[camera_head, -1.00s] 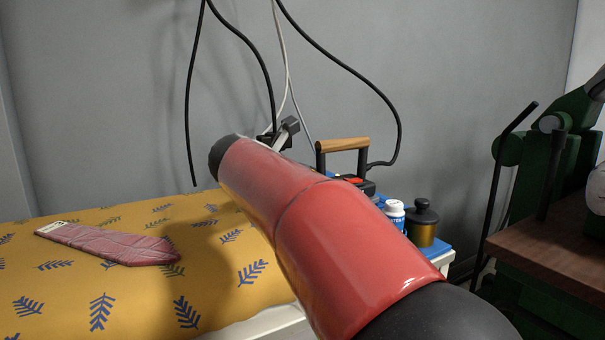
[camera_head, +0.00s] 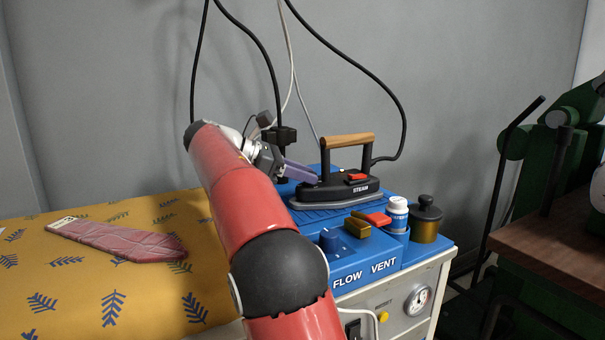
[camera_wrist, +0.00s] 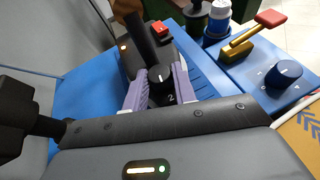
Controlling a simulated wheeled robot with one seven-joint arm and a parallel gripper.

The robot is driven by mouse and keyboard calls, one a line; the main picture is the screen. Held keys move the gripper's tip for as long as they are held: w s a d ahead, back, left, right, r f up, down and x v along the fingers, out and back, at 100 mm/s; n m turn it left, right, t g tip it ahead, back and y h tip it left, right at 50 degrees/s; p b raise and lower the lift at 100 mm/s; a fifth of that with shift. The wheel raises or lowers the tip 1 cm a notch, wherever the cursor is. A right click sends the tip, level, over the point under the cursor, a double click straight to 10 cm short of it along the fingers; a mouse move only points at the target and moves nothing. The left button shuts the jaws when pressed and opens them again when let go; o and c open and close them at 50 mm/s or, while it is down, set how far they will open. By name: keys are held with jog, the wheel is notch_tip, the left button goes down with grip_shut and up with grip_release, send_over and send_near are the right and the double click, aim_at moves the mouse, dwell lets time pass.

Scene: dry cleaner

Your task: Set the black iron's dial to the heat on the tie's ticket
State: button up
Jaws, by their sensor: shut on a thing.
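The black iron (camera_head: 350,188) with a wooden handle and the word STEAM stands on a blue ribbed rest. My gripper (camera_head: 300,174) is at the iron's left end in the head view. In the wrist view, its two purple fingers (camera_wrist: 160,88) are shut on the iron's black dial (camera_wrist: 160,75), one on each side. A white mark shows on the dial, and the numeral 2 shows just below it; other numerals are hidden. The pink tie (camera_head: 125,242) lies on the yellow board at left. Its pale ticket (camera_head: 62,222) is too small to read.
The blue top (camera_head: 345,265) carries a blue knob (camera_head: 331,240), a brass lever with red handle (camera_head: 371,219), a white bottle (camera_head: 397,214) and a brass pot (camera_head: 426,226). Black cables hang behind. A green machine on a wooden table (camera_head: 550,228) stands at right.

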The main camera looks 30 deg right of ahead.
jog(key=shift+m+g, duration=0.5)
jog(key=shift+g, duration=0.1)
jog(key=o, duration=1)
jog(key=shift+w, duration=0.1)
jog(key=shift+r+y, duration=0.1)
jog(key=shift+y, duration=0.2)
